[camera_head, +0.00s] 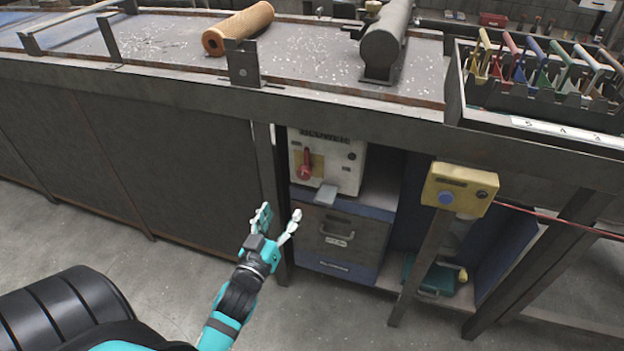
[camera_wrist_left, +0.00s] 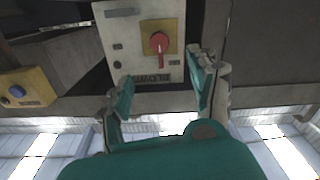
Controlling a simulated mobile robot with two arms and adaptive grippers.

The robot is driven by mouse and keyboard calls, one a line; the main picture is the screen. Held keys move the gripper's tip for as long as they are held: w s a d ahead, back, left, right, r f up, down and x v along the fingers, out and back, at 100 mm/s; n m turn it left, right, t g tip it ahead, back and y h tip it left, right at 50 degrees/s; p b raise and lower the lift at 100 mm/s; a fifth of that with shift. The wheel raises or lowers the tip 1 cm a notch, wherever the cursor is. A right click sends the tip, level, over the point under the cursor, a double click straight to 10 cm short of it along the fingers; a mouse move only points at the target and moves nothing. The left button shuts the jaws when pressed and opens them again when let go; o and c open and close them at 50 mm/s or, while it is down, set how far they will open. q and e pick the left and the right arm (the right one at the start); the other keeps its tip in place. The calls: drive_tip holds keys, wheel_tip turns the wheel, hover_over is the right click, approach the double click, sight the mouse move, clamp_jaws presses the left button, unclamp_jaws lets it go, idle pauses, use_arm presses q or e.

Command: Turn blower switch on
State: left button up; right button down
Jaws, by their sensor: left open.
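The blower box is a pale panel (camera_head: 338,160) under the workbench, with a dark label along its top. Its switch is a red rotary handle (camera_head: 305,165) on a yellow plate. In the left wrist view the red handle (camera_wrist_left: 158,42) appears upside down, above and between my fingers. My left gripper (camera_head: 279,217) is open and empty, in front of the cabinet, below and left of the switch. In the left wrist view its two fingers (camera_wrist_left: 163,90) are spread apart, not touching the handle. My right gripper is not in view.
A yellow box with a blue button (camera_head: 446,197) stands on a post to the right. The bench edge (camera_head: 200,90) overhangs the panel. Open floor lies left of the cabinet.

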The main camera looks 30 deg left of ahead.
sight(302, 175)
use_arm(q)
drive_tip(key=b+x, duration=0.1)
drive_tip(key=x, duration=1.4)
drive_tip(key=shift+w+d, duration=0.1)
drive_tip(key=shift+w+a, duration=0.2)
drive_tip(key=shift+w, duration=0.5)
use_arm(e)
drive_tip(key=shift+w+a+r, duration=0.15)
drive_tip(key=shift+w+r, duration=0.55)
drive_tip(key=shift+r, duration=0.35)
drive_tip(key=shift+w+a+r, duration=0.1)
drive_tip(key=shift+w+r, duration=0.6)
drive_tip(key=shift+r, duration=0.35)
use_arm(q)
drive_tip(key=shift+c, duration=0.3)
drive_tip(key=c, duration=1.1)
